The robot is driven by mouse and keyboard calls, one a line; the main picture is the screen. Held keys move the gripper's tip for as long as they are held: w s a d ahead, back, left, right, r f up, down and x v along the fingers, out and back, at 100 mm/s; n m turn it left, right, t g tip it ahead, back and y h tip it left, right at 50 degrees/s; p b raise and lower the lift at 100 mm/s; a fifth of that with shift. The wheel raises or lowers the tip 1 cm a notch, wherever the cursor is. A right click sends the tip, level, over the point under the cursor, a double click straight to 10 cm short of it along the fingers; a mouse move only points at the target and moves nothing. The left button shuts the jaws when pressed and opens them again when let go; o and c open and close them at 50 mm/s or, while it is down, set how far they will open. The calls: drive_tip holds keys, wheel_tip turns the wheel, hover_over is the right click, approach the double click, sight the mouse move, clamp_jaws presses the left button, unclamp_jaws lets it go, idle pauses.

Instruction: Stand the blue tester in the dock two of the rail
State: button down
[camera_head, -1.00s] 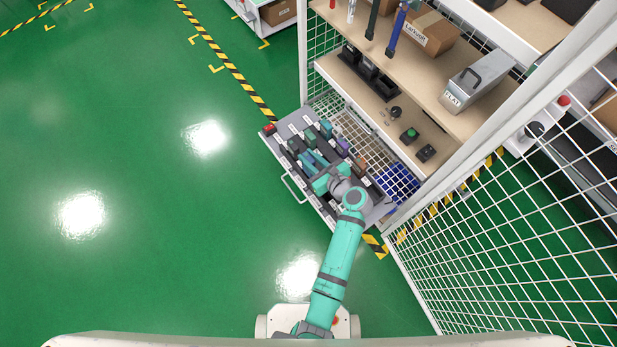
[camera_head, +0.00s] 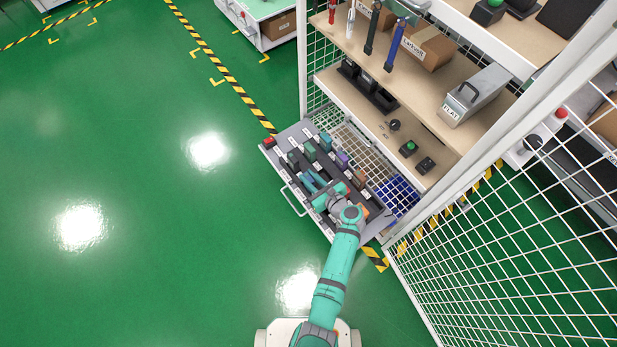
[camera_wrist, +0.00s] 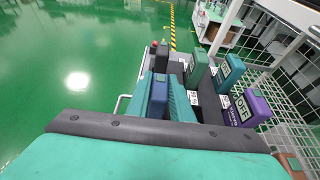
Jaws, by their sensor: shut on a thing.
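The blue tester (camera_wrist: 157,97) stands between the two teal fingers of my gripper (camera_wrist: 163,95) in the wrist view. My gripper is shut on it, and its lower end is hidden. In the head view my gripper (camera_head: 318,188) is over the pulled-out grey drawer (camera_head: 285,178), among its dark compartments. The black rail (camera_head: 368,90) with several upright docks appears to be the one on the rack's lower wooden shelf, behind the drawer. I cannot read any dock numbers.
Green (camera_wrist: 198,70), teal (camera_wrist: 230,72) and purple (camera_wrist: 251,107) testers stand in the drawer to the right of my gripper. Wire mesh and a white rack post (camera_head: 450,180) stand to the right. Tools hang above the shelf front. The green floor at left is clear.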

drive_tip(key=shift+f, duration=0.1)
drive_tip(key=c, duration=1.6)
unclamp_jaws()
drive_tip(key=shift+o, duration=0.2)
